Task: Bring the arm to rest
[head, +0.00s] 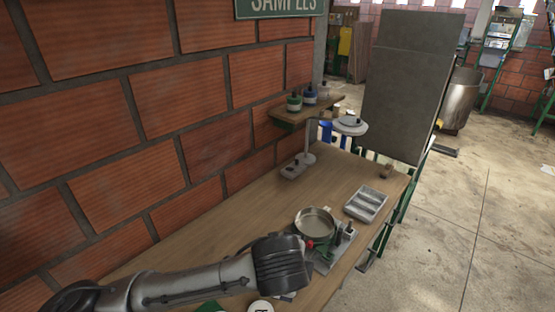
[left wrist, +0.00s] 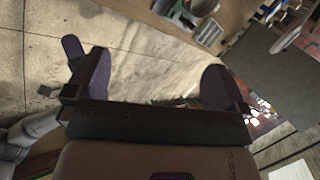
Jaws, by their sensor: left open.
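My left arm (head: 195,283) comes in from the lower left of the head view, over the near part of the wooden bench (head: 240,215). Its dark wrist end (head: 280,262) is close to a round metal pan (head: 315,223) on a small stand. The fingers are not clear in the head view. In the left wrist view my left gripper (left wrist: 157,84) is open, its two dark pads wide apart, with nothing between them and the concrete floor behind. My right gripper is in neither view.
A grey compartment tray (head: 366,204) lies near the bench's right edge. A lamp-like stand (head: 308,155) is at the back by the brick wall (head: 160,140). A shelf (head: 300,112) holds jars (head: 294,102). A dark upright panel (head: 413,85) stands beyond. The floor (head: 470,230) at right is open.

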